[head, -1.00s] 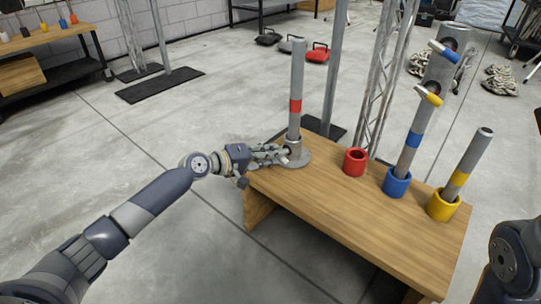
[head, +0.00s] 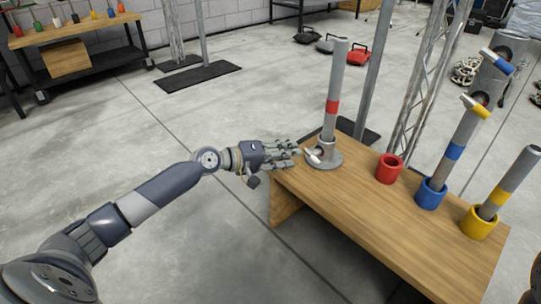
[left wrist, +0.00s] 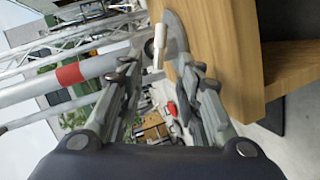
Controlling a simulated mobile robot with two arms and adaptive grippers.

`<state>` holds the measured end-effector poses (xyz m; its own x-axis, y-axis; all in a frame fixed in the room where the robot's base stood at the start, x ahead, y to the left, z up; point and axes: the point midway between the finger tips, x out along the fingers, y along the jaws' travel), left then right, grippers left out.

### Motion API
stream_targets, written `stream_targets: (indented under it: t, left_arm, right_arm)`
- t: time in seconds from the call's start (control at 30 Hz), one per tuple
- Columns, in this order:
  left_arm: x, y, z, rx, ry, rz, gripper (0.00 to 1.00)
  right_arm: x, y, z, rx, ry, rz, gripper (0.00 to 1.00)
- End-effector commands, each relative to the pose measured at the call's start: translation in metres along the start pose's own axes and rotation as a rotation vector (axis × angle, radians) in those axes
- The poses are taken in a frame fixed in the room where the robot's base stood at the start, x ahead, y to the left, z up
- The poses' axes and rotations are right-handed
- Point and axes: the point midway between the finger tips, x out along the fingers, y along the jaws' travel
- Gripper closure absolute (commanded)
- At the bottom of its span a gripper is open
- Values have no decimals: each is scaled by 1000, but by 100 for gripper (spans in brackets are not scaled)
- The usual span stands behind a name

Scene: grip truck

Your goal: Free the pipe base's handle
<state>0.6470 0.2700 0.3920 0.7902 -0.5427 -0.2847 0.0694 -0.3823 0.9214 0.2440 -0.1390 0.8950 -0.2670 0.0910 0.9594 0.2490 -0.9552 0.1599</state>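The grey pipe (head: 335,85) with a red band stands upright in the round grey pipe base (head: 328,160) at the table's far left corner. The base's small pale handle (head: 312,156) sticks out toward my left gripper (head: 298,150). That gripper is beside the base, past the table's left edge, its fingers pointing at the handle. In the left wrist view the fingers (left wrist: 160,88) are spread with nothing between them. The pale handle (left wrist: 159,42) shows just beyond their tips, and the banded pipe (left wrist: 70,76) lies to the left.
The wooden table (head: 385,225) also carries an empty red cup (head: 389,168), a blue cup (head: 431,194) and a yellow cup (head: 479,223), both holding pipes. A metal post (head: 372,75) and truss (head: 425,75) stand behind.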

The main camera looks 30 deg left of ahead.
Motion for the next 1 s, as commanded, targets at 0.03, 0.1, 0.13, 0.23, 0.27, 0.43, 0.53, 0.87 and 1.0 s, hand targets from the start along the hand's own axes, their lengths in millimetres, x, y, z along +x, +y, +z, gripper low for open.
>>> stream_targets:
  t: [0.03, 0.1, 0.13, 0.23, 0.27, 0.43, 0.53, 0.87, 1.0]
  left_arm:
    - [-11, -2, 1, 2, -1, -4, 68]
    - [-23, -2, 0, 0, 0, -4, 68]
    - [-28, -1, 0, 1, 0, -3, 68]
    - [-42, -1, 0, 0, 0, -3, 68]
    - [-45, -1, 0, 0, 1, -2, 68]
    - [-59, 0, -1, 0, 1, -1, 68]
    - [-63, 0, -1, 1, 2, -1, 68]
    - [-64, 1, -1, 1, 1, 1, 68]
    - [-64, 1, -1, 1, 2, 1, 68]
  right_arm:
    - [0, 0, 0, 0, 0, 0, 30]
    - [0, 0, 0, 0, 0, 0, 30]
    - [0, 0, 0, 0, 0, 0, 30]
    - [0, 0, 0, 0, 0, 0, 30]
    - [0, 0, 0, 0, 0, 0, 30]
    - [0, 0, 0, 0, 0, 0, 30]
    - [0, 0, 0, 0, 0, 0, 30]
    - [0, 0, 0, 0, -1, 0, 30]
    - [0, 0, 0, 0, -1, 0, 30]
